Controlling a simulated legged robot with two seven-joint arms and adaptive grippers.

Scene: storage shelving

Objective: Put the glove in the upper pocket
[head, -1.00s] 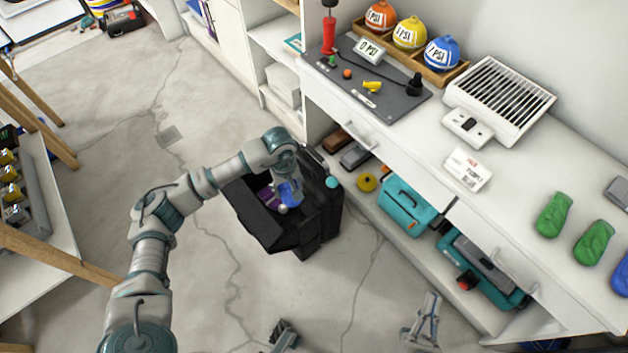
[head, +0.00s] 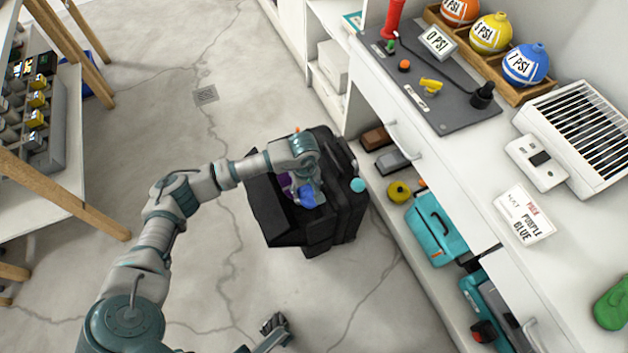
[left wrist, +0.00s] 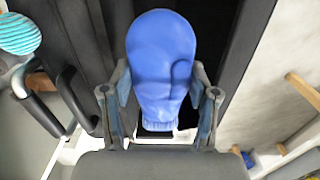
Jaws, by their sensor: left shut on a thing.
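A blue glove (head: 308,197) is held by my left gripper (head: 303,184), over the black bag on the floor. The left wrist view shows the glove (left wrist: 162,60) upright between the two fingers of my left gripper (left wrist: 160,98), cuff toward the palm. The black bag (head: 275,217) stands open beside the shelving, and something purple (head: 284,181) shows in it next to the blue glove. My arm hides part of the bag, and I cannot tell which pocket lies under the glove. Part of my right gripper (head: 274,325) shows at the bottom edge; its jaws are unclear.
A white counter with drawers (head: 470,200) runs along the right. It holds a label card (head: 524,214), a vented white unit (head: 585,120) and a green glove (head: 612,305). A teal toolbox (head: 435,228) sits on the low shelf. Floor left of the bag is clear.

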